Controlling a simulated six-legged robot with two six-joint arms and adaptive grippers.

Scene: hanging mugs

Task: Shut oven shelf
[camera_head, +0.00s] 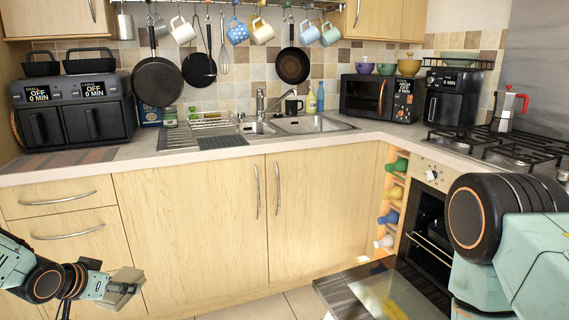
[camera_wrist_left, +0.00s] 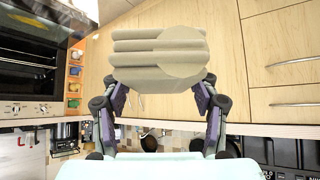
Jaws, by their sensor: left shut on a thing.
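The oven (camera_head: 425,205) stands at the right, with its door (camera_head: 375,290) folded down open. A shelf rail (camera_head: 432,248) shows in the dark cavity; my right arm covers much of it, so I cannot tell how far out the shelf sits. The oven front also shows in the left wrist view (camera_wrist_left: 20,108), at the left edge. My left gripper (camera_head: 125,285) is low at the left, far from the oven, shut on a beige ribbed thing (camera_wrist_left: 160,50) that I cannot name. My right arm is at the right; its gripper is out of view.
A rack of coloured bottles (camera_head: 390,200) stands beside the oven. Wooden cupboards (camera_head: 190,220) and a counter (camera_head: 210,155) run along the back, with a sink, microwave and hob above. Mugs and pans hang over them. The floor before the cupboards looks clear.

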